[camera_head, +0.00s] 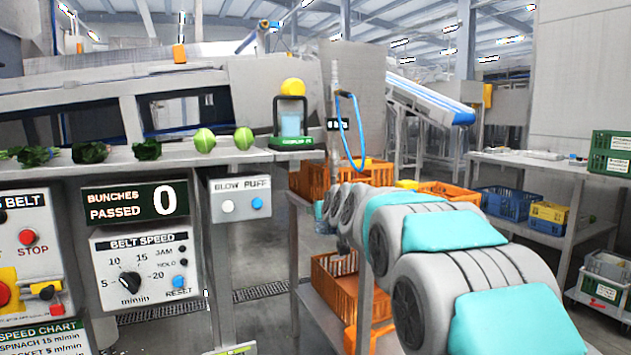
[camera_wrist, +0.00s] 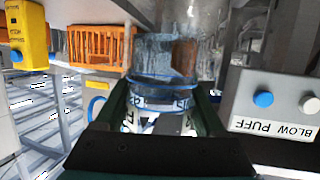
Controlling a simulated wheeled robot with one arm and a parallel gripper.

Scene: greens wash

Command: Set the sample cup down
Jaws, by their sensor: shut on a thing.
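The sample cup (camera_wrist: 160,85) is clear, with a blue band and printed marks, in the middle of the wrist view. My gripper (camera_wrist: 160,102) is shut on it, with one dark finger on each side. In the head view, my arm reaches away to a spot right of the shelf end and below its top. A small bluish piece there may be the cup, but the arm mostly hides it. A green-based stand (camera_head: 291,142) with a dark frame and a yellow dome stands at the shelf's right end. A pale blue block shows inside its frame.
Two green round vegetables (camera_head: 244,138) and dark leafy bunches (camera_head: 147,149) lie on the shelf (camera_head: 180,164). The blow puff panel (camera_head: 240,199) hangs below; it is close on the right in the wrist view (camera_wrist: 285,105). A blue hose (camera_head: 351,130) hangs near my arm. Orange crates (camera_head: 335,285) stand beyond.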

